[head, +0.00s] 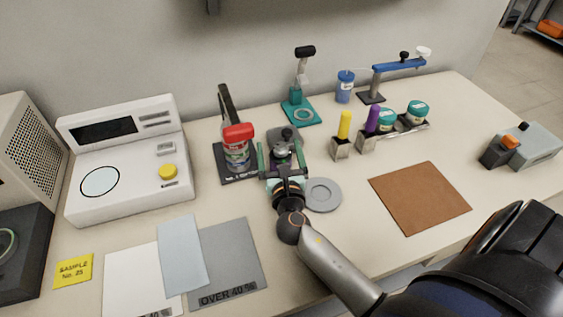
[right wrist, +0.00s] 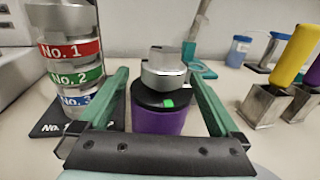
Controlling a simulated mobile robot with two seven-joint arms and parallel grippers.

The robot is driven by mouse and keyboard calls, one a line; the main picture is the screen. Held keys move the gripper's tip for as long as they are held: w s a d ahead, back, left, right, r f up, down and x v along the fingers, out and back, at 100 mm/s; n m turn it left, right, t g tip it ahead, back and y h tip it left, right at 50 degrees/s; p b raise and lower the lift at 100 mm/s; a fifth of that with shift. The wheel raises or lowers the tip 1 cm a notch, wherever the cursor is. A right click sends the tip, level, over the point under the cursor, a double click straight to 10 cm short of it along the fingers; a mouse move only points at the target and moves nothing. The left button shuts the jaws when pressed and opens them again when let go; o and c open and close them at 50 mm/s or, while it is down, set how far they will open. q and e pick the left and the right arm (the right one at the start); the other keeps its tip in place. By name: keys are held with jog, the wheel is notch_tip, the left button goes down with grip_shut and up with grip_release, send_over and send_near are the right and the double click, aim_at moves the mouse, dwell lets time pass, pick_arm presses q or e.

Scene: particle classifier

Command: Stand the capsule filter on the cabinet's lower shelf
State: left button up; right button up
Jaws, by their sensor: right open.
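No cabinet with a lower shelf is clearly in view, and I cannot tell for sure which item is the capsule filter. A small labelled blue cylinder (head: 345,87) stands at the back of the bench, and it also shows in the right wrist view (right wrist: 238,50). My right gripper (head: 275,150) is open. Its green fingers reach either side of a purple body (right wrist: 158,122) with a black collar and a metal top (right wrist: 164,70). The gripper's palm hides the lower part of that body. My left gripper is not in view.
A stack of numbered rings (head: 237,152) stands close left of my right gripper. A grey disc (head: 323,195) lies to its right, with yellow and purple handled tools (head: 342,135) beyond. A white instrument (head: 125,155) stands left. The brown mat (head: 420,197) is empty.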

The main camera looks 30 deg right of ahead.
grip_shut()
dwell(0.7)
jog(key=shift+r, duration=0.1)
